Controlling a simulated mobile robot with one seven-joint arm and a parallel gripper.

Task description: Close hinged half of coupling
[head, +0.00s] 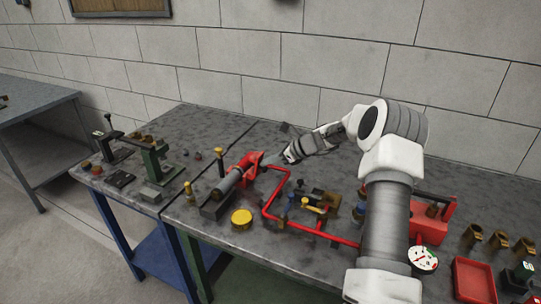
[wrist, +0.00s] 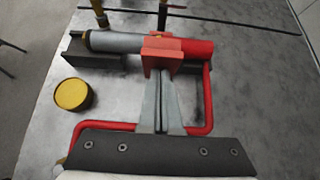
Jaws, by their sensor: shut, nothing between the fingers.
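The red coupling (wrist: 162,55) sits where a grey pipe (wrist: 115,42) meets a red pipe (wrist: 199,50) in the wrist view. In the head view the coupling (head: 248,163) is at the far end of the grey pipe (head: 228,182). My gripper (wrist: 160,78) is shut and empty, its two fingers pressed together. Its tips are right at the near side of the coupling; I cannot tell whether they touch it. In the head view my gripper (head: 266,160) reaches it from the right. How far the hinged half stands open is not clear.
A bent red pipe (head: 266,208) runs near my gripper. A yellow round cap (wrist: 73,94) lies on the workbench (head: 180,217) in front of the grey pipe. A brass valve assembly (head: 318,203) stands right of the bent pipe.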

